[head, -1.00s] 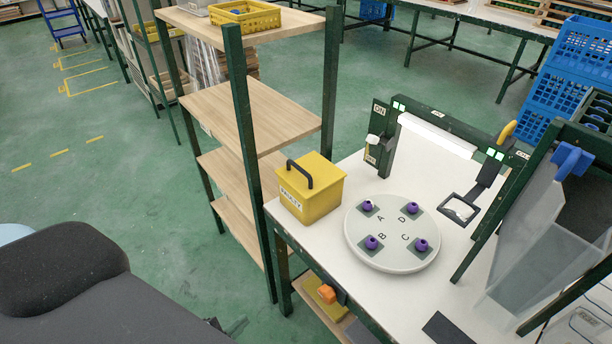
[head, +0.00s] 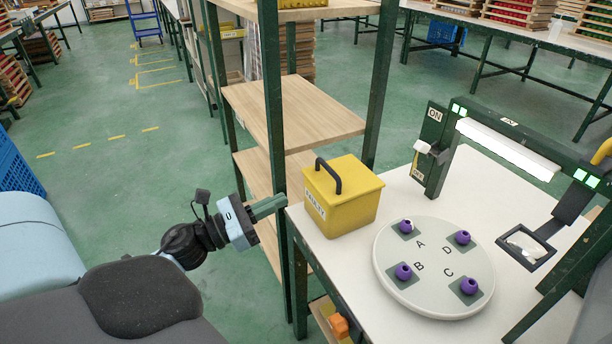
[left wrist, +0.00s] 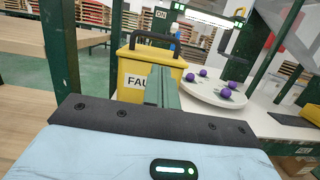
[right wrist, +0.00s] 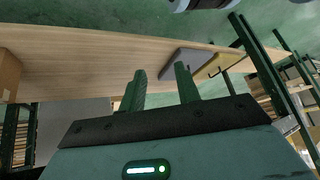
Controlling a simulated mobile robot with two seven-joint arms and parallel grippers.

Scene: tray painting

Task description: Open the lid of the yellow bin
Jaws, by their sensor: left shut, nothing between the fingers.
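The yellow bin (head: 345,212) stands on the white table's left corner, its lid (head: 343,176) closed, with a dark arched handle (head: 328,175) on top. It also shows in the left wrist view (left wrist: 131,84), straight ahead, partly hidden by my fingers. My left gripper (head: 268,207) is shut and empty, to the left of the bin and apart from it, by the shelf post. In the right wrist view my right gripper (right wrist: 161,88) has its fingers apart with nothing between them; it is not in the head view.
A round white tray (head: 440,299) with several purple pieces lies right of the bin. A wooden shelf rack (head: 300,115) with green posts stands left of and behind it. A wooden surface (right wrist: 90,55) is near my right gripper.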

